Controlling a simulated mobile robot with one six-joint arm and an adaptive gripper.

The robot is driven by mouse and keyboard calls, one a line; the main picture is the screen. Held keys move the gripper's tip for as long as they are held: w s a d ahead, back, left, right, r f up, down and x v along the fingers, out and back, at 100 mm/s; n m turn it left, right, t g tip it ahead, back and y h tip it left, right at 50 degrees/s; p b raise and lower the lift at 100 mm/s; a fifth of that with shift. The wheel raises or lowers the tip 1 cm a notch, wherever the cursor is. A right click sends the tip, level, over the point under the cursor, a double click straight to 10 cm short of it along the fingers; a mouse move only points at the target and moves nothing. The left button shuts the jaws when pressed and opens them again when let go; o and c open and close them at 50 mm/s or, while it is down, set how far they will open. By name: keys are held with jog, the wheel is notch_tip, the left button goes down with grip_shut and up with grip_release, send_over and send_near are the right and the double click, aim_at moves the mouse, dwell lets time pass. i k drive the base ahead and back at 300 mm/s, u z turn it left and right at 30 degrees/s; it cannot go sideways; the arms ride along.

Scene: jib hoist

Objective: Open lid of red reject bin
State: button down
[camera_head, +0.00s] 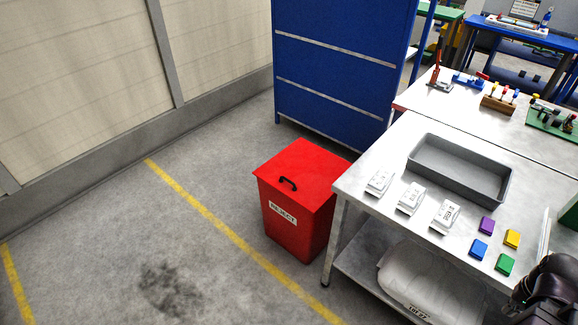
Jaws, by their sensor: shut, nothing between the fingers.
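The red reject bin (295,222) stands on the floor left of the metal table. A white label reading REJECT is on its front. Its red lid (310,172) is closed flat on top. A dark part of my arm shows at the bottom right corner, over the table's near edge and well apart from the bin. My gripper's fingers cannot be made out in this view.
The metal table (390,220) stands close to the bin's right, holding a grey tray (420,168), white labelled packs and coloured blocks. A white sack (405,275) lies on its lower shelf. A blue cabinet (335,75) stands behind the bin. The floor (190,245) to the left is clear.

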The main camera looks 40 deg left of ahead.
aim_at(305, 172)
jog(key=z, duration=0.55)
jog(key=k, duration=0.1)
jog(key=u, duration=2.2)
jog(key=k, duration=0.9)
jog(key=z, duration=0.15)
jog(key=i, duration=0.85)
